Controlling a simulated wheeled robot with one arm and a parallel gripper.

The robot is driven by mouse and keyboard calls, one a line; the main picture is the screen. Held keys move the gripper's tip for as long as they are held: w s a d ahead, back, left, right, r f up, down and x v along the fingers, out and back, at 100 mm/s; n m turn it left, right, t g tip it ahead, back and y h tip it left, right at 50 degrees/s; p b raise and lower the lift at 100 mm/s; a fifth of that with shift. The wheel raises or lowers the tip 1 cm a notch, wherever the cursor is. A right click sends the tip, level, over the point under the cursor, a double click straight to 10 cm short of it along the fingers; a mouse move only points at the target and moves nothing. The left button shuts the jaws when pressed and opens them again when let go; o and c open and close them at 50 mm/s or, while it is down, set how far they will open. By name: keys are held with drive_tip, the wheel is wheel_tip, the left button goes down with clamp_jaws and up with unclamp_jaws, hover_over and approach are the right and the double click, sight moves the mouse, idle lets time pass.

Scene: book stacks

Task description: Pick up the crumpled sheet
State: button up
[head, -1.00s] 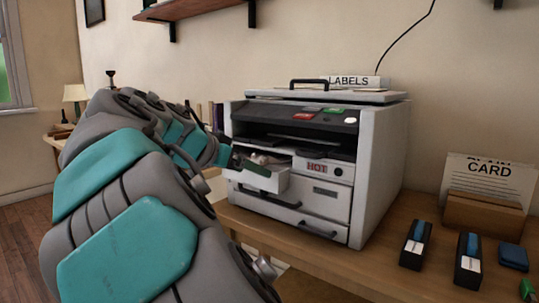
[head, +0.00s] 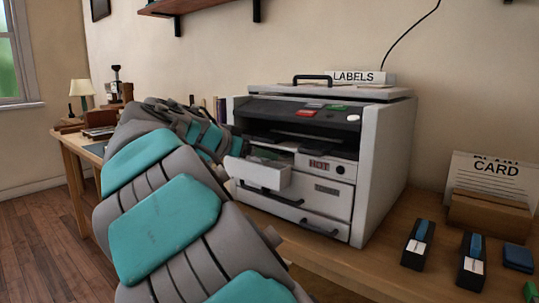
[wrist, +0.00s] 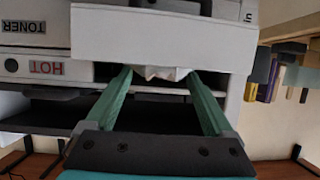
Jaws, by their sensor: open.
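The crumpled sheet (wrist: 165,73) is a small white, creased shape in the wrist view, partly hidden behind the white panel above it in that view. My gripper (wrist: 158,77) is open, with its two green fingers on either side of the sheet; I cannot tell whether they touch it. In the head view, my arm reaches to the left side of the white copier (head: 385,175), at the pulled-out compartment (head: 258,175). The fingers are hard to make out there, and the sheet is not clear.
The compartment's white front panel also shows close to the fingers in the wrist view (wrist: 165,38). A HOT label (head: 319,165) is right of the compartment. Black and blue stamps (head: 418,245) and a card holder (head: 490,211) stand on the wooden table to the right.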

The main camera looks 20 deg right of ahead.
clamp_jaws()
idle(0.8)
drive_tip(key=shift+r, duration=0.1)
